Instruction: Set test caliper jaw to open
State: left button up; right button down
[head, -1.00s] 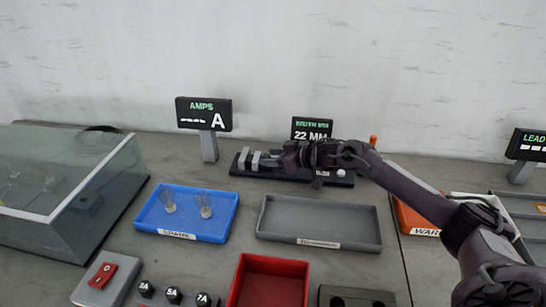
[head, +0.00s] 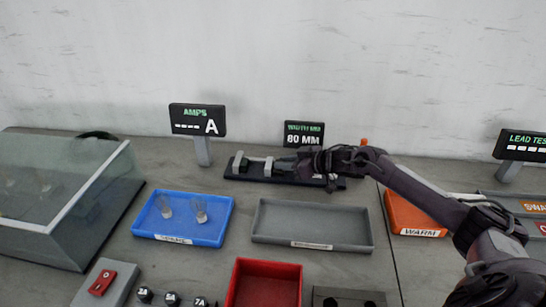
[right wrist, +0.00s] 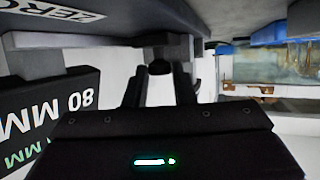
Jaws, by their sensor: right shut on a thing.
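The test caliper (head: 232,171) is a dark rail at the back of the bench, with a pale left jaw (head: 238,161) and a second pale jaw (head: 269,166) standing apart from it. Its display (head: 303,134) behind reads 80 MM; the right wrist view shows this display upside down (right wrist: 55,115). My right gripper (head: 300,165) is over the right part of the rail, shut on the sliding jaw; the grip itself is mostly hidden by the gripper. In the right wrist view its fingers (right wrist: 158,80) are close together below a grey block. My left gripper is not in view.
In front lie a blue tray (head: 180,233) holding two clear pieces, a grey tray (head: 312,240) and a red tray (head: 268,268). An AMPS display (head: 197,120) stands left of the caliper, and a glass-sided box (head: 80,215) further left. An orange WARM bin (head: 412,218) is at right.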

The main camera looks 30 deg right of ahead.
jog(key=shift+d, duration=0.15)
jog(key=c, duration=1.7)
grip_release()
jog(key=o, duration=0.4)
jog(key=shift+s+d, duration=0.1)
jog(key=shift+s, duration=0.05)
jog(key=shift+o, duration=0.2)
jog(key=v, duration=0.6)
jog(key=shift+s+d, duration=0.1)
jog(key=shift+s, duration=0.1)
jog(key=shift+s+d+r, duration=0.3)
jog(key=shift+s+r, duration=0.05)
jog(key=shift+s, duration=0.15)
